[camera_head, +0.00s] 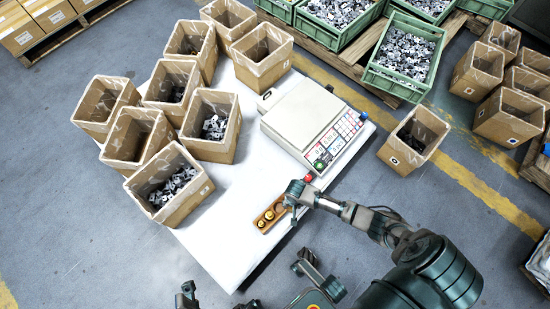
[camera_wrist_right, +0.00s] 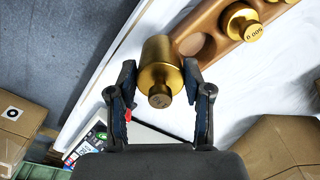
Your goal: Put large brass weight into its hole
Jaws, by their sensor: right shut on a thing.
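The large brass weight (camera_wrist_right: 161,72) is a cylinder with a knob, held between the two fingers of my right gripper (camera_wrist_right: 160,85) in the right wrist view. The wooden block (camera_wrist_right: 207,18) lies just beyond it, with an empty round hole (camera_wrist_right: 194,46) beside the held weight. A smaller brass weight marked 500 g (camera_wrist_right: 241,22) sits in the block. In the head view, my right gripper (camera_head: 291,196) is at the upper right end of the block (camera_head: 259,224) and hides the large weight. Dark parts at the bottom edge appear to be my left arm; its fingers are unclear.
The block lies on a white table (camera_head: 225,250) near its right edge. A scale (camera_head: 305,118) stands behind it. Several cardboard boxes (camera_head: 172,185) with metal parts fill the table's left side. The table's front part is clear.

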